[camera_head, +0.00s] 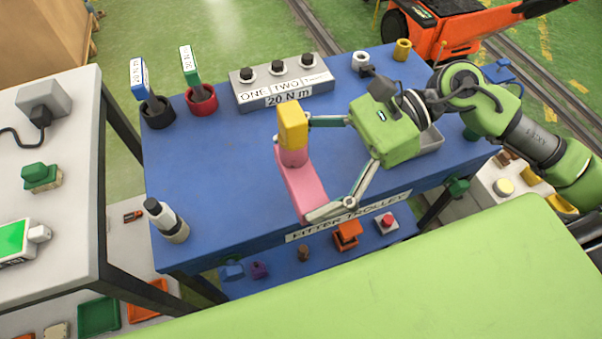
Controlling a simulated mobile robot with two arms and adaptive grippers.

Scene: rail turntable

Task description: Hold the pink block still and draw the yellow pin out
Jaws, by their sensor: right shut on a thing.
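The pink block (302,188) is a long piece on the blue trolley top, with a raised round pink collar at its far end. The yellow pin (293,126) stands upright in that collar, its square head above it. My right gripper (294,178) reaches in from the right with its fingers spread wide. It is shut on the pink block lengthwise, one finger at the near end and the other at the far end, partly hidden behind the yellow pin. My left gripper is not in view.
The blue trolley top (222,170) is clear left of the block. A grey box with black knobs (283,85), a black cup (158,112) and a red cup (202,101) stand behind. A white and black bottle (167,222) stands at the near left corner.

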